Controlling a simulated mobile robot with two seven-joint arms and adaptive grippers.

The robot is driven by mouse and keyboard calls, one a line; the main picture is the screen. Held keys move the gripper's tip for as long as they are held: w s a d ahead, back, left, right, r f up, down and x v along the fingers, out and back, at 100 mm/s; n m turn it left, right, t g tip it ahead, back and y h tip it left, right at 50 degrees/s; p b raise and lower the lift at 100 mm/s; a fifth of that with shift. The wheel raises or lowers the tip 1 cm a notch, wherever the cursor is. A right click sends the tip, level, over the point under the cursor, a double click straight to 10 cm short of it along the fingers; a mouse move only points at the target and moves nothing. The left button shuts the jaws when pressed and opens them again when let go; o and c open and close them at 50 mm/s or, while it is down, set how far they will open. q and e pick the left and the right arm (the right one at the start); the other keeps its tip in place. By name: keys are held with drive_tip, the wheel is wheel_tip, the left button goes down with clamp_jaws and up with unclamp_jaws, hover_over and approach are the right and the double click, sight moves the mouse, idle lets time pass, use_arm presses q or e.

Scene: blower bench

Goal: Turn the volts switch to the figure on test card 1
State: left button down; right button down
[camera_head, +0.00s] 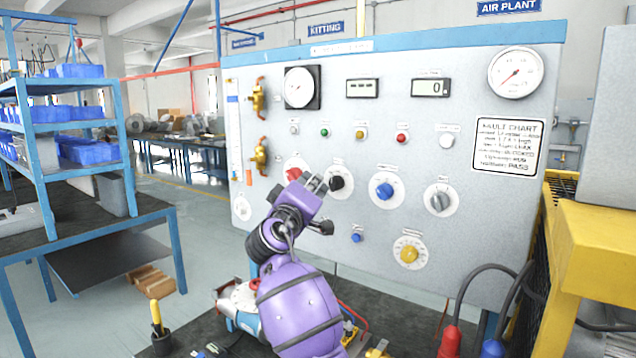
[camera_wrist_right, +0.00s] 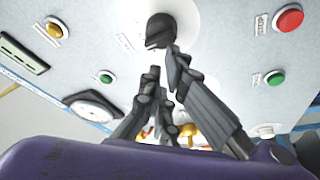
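The grey panel carries several round knobs on white dials, with labels too small to read, so I cannot tell which is the volts switch. A black knob (camera_head: 337,184) sits right of a red knob (camera_head: 294,174) and left of a blue one (camera_head: 385,190). My right gripper (camera_head: 316,184) is at the black knob's left edge. In the right wrist view its fingertips (camera_wrist_right: 165,66) are close together with a narrow empty gap, just below the black knob (camera_wrist_right: 161,30); contact is unclear. Test card 1 cannot be made out. My left gripper is out of view.
A grey knob (camera_head: 440,201) and a yellow knob (camera_head: 409,253) sit farther right and lower. A fault chart (camera_head: 507,146) hangs at the panel's right. Brass valves (camera_head: 261,157) stick out at the left.

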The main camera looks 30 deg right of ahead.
drive_tip(key=shift+w+f, duration=0.3)
drive_tip(key=shift+f, duration=0.5)
drive_tip(key=shift+d, duration=0.1)
idle(0.6)
